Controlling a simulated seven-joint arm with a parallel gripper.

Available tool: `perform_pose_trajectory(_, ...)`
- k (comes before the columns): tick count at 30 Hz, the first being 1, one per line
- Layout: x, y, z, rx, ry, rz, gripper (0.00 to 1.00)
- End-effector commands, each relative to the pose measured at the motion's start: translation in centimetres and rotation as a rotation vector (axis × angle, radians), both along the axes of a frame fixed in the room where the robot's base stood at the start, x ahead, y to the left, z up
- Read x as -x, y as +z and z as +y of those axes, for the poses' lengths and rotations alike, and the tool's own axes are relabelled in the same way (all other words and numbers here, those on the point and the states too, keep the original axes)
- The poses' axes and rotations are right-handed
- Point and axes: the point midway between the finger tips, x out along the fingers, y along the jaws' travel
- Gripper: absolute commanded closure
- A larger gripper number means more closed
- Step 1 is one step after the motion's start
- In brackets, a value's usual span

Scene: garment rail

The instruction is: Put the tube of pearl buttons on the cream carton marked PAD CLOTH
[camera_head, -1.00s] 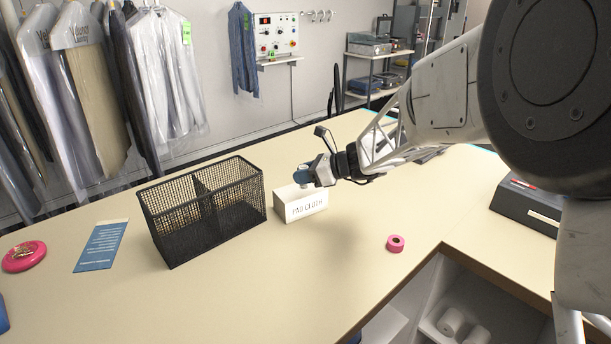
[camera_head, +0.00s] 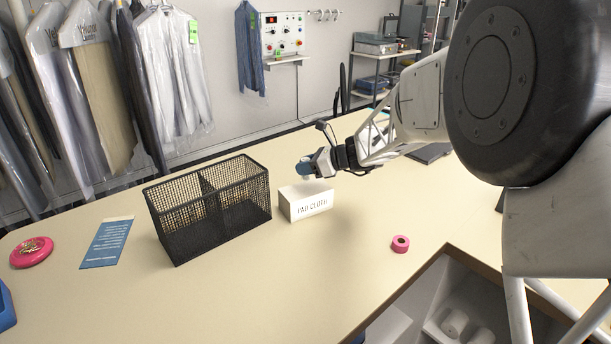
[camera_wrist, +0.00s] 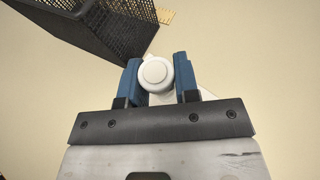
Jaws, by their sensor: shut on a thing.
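My gripper (camera_head: 305,169) is shut on the tube of pearl buttons. In the wrist view its round white cap (camera_wrist: 155,72) sits between the two blue fingers. In the head view the tube is small and mostly hidden by the fingers. The cream carton marked PAD CLOTH (camera_head: 307,206) stands on the counter just below my gripper, its lettered side facing the camera. The gripper appears a little above the carton's top, with the tube apart from it. In the wrist view a pale corner of the carton (camera_wrist: 206,94) shows behind the fingers.
A black mesh basket with two compartments (camera_head: 178,222) stands close left of the carton. The counter (camera_head: 250,275) in front is clear.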

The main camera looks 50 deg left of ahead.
Motion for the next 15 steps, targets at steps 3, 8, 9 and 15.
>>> perform_pose_trajectory(3,0.0,-1.2,0.0,0.002,0.0,0.002,0.94)
perform_pose_trajectory(8,0.0,-2.7,0.0,0.001,0.0,0.0,0.94)
perform_pose_trajectory(9,0.0,-2.9,0.0,0.001,0.0,0.0,0.94)
perform_pose_trajectory(15,0.0,-3.2,0.0,0.0,0.0,0.0,0.94)
